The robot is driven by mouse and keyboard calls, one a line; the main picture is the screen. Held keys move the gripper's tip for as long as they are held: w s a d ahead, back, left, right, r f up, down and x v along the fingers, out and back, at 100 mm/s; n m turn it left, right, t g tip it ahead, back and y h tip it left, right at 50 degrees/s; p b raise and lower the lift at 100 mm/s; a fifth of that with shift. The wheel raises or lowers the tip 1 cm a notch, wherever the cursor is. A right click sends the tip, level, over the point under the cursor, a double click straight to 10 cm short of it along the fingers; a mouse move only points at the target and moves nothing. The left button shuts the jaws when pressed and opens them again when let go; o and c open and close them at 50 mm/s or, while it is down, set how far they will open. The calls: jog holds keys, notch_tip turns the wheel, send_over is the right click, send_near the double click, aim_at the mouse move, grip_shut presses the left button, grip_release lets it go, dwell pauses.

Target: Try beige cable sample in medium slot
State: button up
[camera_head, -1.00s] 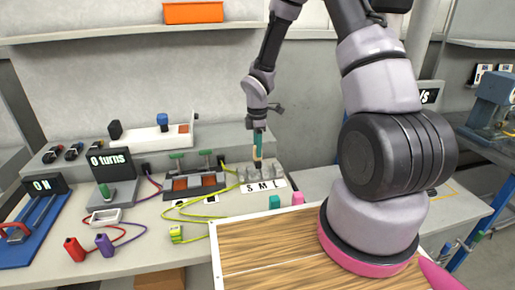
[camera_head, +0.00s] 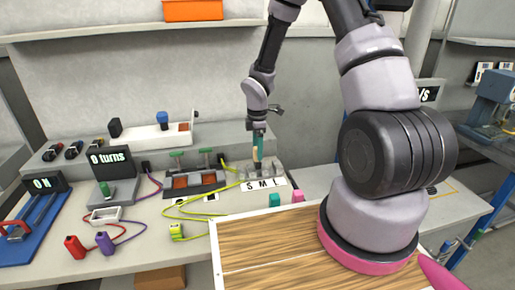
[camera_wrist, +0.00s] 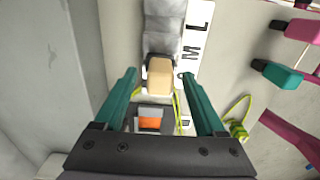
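The beige cable sample (camera_wrist: 158,76) shows in the wrist view beyond my fingertips, with clear gaps to both teal fingers. It is also just visible in the head view (camera_head: 257,164), at the fingertips. My gripper (camera_wrist: 161,95) is open, pointing down over the slot block. In the head view my gripper (camera_head: 257,150) is over the block behind the S M L label (camera_head: 264,184). The sample stands in or on the grey slot block (camera_wrist: 164,35), close to the M. I cannot tell exactly which slot it is at, or how deep it sits.
A teal sample (camera_head: 274,200) and a pink sample (camera_head: 298,195) lie in front of the label. A device with green handles (camera_head: 194,180) stands left of the slots, with yellow-green cable around it. A wooden-topped surface (camera_head: 265,250) is in the foreground.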

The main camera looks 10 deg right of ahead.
notch_tip(320, 180, up, 11)
dwell(0.7)
jog(key=shift+f, duration=0.15)
jog(key=c, duration=0.7)
jog(key=shift+a+f+m, duration=0.1)
jog(key=shift+m, duration=0.6)
grip_shut()
jog(key=m, duration=0.2)
jog(key=f+m, duration=0.1)
jog(key=m, duration=0.2)
jog(key=shift+m, duration=0.3)
jog(key=shift+f, duration=2.95)
